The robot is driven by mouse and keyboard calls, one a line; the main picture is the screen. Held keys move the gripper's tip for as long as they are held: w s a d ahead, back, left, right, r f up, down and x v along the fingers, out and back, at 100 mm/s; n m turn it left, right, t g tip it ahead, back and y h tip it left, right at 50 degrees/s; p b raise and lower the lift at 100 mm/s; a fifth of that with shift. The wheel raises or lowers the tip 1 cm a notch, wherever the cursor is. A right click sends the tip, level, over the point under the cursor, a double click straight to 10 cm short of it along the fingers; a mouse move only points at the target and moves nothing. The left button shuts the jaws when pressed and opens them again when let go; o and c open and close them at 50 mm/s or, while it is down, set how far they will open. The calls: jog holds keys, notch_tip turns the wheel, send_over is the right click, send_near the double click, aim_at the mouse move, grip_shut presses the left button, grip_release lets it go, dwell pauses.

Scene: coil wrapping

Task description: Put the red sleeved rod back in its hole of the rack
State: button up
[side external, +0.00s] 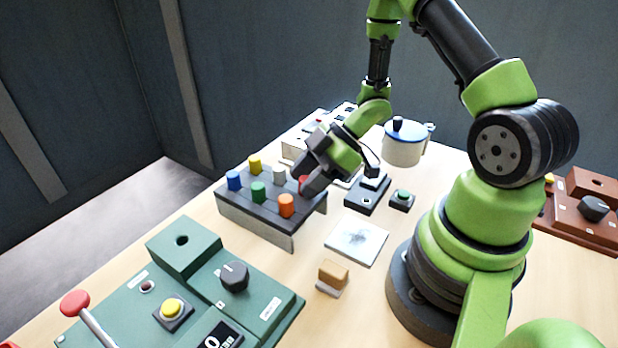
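The rack (262,232) is a dark grey block with several coloured sleeved rods standing in it: blue, yellow, white, green and orange. A small part of the red sleeved rod (304,182) shows at the rack's right end, beside the fingers. My gripper (306,187) points down at that end of the rack, with its fingertips at the red piece. The fingers hide most of the red rod and its hole, so I cannot tell whether it is seated or whether the fingers hold it.
A green machine (275,303) with knob, yellow button and red-tipped lever stands in front. A white pot (403,148), small button boxes (402,200), a white pad (356,242) and a tan block (332,275) lie right of the rack. A brown-red machine (582,222) stands far right.

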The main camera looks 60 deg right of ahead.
jog(key=shift+s+a+f, duration=0.25)
jog(key=shift+s+f, duration=0.15)
jog(key=shift+f, duration=0.05)
jog(key=shift+r, duration=0.55)
jog(key=w+v, duration=0.1)
jog(key=v, duration=1.1)
jog(key=w+d+r+m+t+h, duration=0.2)
jog(key=w+r+m+t+h, duration=0.35)
jog(key=r+m+h, duration=0.6)
jog(key=s+a+r+m+g+y, duration=0.3)
jog(key=s+a+y, duration=0.3)
jog(key=s+a, duration=0.7)
jog(key=shift+s+a+r+m, duration=0.4)
jog(key=shift+a+r+m, duration=0.15)
jog(key=shift+a+r, duration=0.25)
jog(key=shift+g, duration=0.25)
